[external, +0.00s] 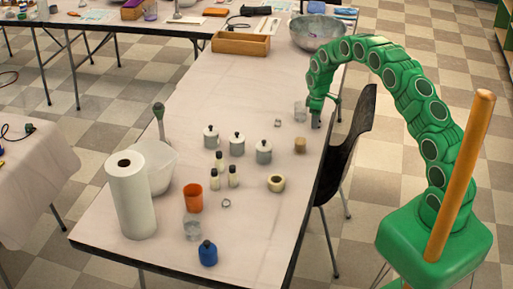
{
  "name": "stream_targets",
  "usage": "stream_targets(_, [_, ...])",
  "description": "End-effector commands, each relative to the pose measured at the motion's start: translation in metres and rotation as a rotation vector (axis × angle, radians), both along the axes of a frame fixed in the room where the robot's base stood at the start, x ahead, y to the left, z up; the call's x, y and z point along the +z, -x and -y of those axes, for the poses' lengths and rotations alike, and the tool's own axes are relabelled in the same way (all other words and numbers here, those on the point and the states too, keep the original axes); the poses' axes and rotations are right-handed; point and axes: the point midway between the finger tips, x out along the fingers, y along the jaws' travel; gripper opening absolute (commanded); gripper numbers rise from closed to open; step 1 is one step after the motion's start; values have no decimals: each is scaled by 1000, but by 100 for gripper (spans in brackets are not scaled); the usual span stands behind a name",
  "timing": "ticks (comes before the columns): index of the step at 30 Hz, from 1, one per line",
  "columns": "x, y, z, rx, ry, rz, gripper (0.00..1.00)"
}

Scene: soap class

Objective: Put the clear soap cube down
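My gripper (326,115) is low over the right edge of the long table, at the end of my green arm. Its fingers look spread, but the view is too small to tell whether something clear is between them. A small pale cube (278,122), which may be the clear soap cube, sits on the table left of my gripper. A clear, glass-like container (300,111) stands between that cube and my gripper. I cannot tell whether the container touches the gripper.
A tan cylinder (300,145) stands just in front of my gripper. Lidded grey jars (237,145), a tape roll (276,183) and small bottles (233,176) are nearer. A metal bowl (318,33) is at the back. A black chair (350,145) stands beside the table.

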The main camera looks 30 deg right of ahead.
Motion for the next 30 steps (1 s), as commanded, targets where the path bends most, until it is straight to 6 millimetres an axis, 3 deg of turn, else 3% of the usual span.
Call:
stream_targets(11, [1, 0, 0, 0, 0, 0, 51])
stream_targets(17, [14, 0, 0, 0, 0, 0, 51])
stream_targets(30, [88, -1, 0, 0, 0, 4, 51])
